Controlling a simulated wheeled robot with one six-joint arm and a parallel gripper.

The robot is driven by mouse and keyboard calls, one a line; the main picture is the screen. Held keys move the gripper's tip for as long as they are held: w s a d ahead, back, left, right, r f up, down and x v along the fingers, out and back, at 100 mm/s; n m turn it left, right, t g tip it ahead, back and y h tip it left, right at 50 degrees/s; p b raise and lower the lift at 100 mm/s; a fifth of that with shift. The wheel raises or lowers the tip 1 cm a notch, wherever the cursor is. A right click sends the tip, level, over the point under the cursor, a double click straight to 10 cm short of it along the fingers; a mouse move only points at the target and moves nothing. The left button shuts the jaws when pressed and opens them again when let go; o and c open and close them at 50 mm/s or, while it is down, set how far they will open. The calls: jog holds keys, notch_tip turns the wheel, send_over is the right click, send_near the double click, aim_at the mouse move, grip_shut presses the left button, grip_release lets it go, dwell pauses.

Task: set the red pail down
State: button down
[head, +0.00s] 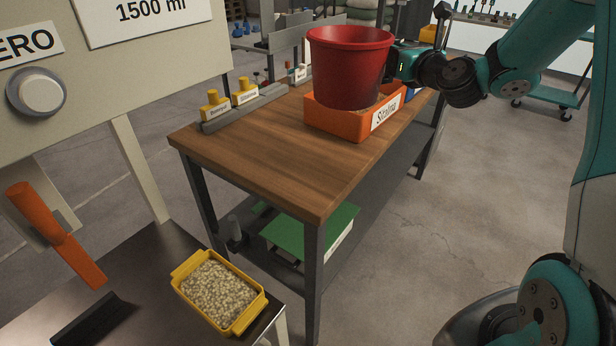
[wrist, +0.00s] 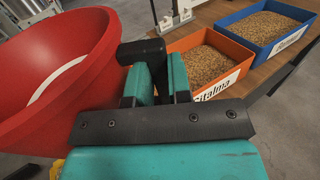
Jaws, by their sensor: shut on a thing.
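The red pail (head: 348,70) is upright at the far end of the wooden table, in front of or above the orange bin labelled "Sitalma" (head: 340,124). I cannot tell if its base touches anything. My gripper (head: 396,66) is at the right side of the pail, shut on its wall or rim. In the wrist view the red pail (wrist: 40,110) fills the left, with a pale curved band inside it. My gripper's fingers (wrist: 155,82) show in the middle there. The pail's base is hidden in the wrist view.
The wooden table (head: 250,165) has clear room at its near end. Yellow-knobbed weights (head: 215,106) stand in a rack along its left edge. A blue bin (wrist: 265,30) of grain stands beyond the orange bin. A yellow tray of grain (head: 179,273) sits on the lower bench.

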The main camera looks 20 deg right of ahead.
aim_at(360, 41)
jog(key=a+r+y, duration=0.1)
jog(key=a, duration=0.1)
jog(key=a+r+n+y+b, duration=0.1)
jog(key=a, duration=0.2)
jog(key=w+a+r, duration=0.1)
jog(key=a, duration=0.2)
jog(key=shift+a+r+n+y, duration=0.1)
jog(key=shift+n+y, duration=0.3)
jog(key=shift+a+f+b, duration=0.2)
jog(key=shift+a+b, duration=0.05)
jog(key=shift+b, duration=0.15)
notch_tip(360, 41, down, 19)
jog(key=b, duration=0.8)
jog(key=shift+f, duration=0.1)
jog(key=shift+f, duration=0.15)
jog(key=c, duration=1.1)
grip_release()
jog(key=shift+o, duration=0.2)
